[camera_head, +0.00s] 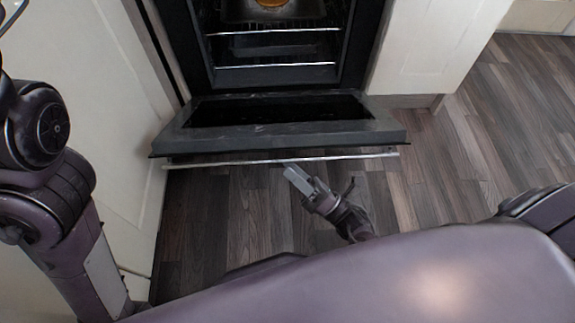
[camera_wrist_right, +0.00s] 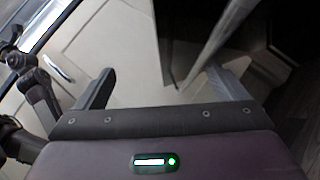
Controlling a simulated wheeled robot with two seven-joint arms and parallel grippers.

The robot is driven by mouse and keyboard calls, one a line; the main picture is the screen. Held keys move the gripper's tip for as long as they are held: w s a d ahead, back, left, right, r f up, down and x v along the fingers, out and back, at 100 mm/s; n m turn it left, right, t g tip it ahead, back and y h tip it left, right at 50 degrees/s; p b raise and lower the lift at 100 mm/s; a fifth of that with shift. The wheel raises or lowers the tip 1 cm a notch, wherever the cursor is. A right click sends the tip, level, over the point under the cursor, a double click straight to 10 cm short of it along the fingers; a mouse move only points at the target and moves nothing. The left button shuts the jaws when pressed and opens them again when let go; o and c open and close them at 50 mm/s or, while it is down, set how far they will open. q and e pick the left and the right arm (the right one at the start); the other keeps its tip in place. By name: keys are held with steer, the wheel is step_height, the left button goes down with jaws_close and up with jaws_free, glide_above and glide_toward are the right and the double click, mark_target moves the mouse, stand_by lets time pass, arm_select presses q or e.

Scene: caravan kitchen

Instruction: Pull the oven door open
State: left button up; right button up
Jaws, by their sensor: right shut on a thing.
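The oven door (camera_head: 290,138) is hinged down, wide open and tilted out in front of the oven (camera_head: 275,62). Its long metal handle (camera_head: 230,163) runs along the door's outer edge; the bar also shows in the right wrist view (camera_wrist_right: 212,45). My right gripper (camera_head: 292,174) is below the middle of the handle, in front of the door. It is shut on the handle, which lies between the fingers in the wrist view (camera_wrist_right: 160,88); the exact contact is hard to see. My left arm shows at the left, but its gripper is out of view.
Inside the oven are wire racks (camera_head: 275,66) and a dark tray (camera_head: 235,10) holding something orange-brown. Cream cabinets (camera_head: 430,45) flank the oven. A pale panel (camera_head: 95,100) stands close on the left. The wood floor (camera_head: 490,120) is clear at right.

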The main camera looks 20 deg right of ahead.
steer(key=shift+v, duration=0.75)
steer(key=shift+c, duration=0.4)
steer(key=shift+s+d, duration=0.1)
steer(key=shift+s, duration=0.3)
steer(key=c, duration=0.8)
steer(key=shift+f+b+v, duration=0.15)
steer(key=shift+b+v, duration=0.15)
steer(key=shift+v, duration=0.6)
steer(key=shift+f+b+v, duration=0.2)
steer(key=shift+b+v, duration=0.1)
steer(key=shift+v, duration=0.55)
steer(key=shift+w, duration=0.1)
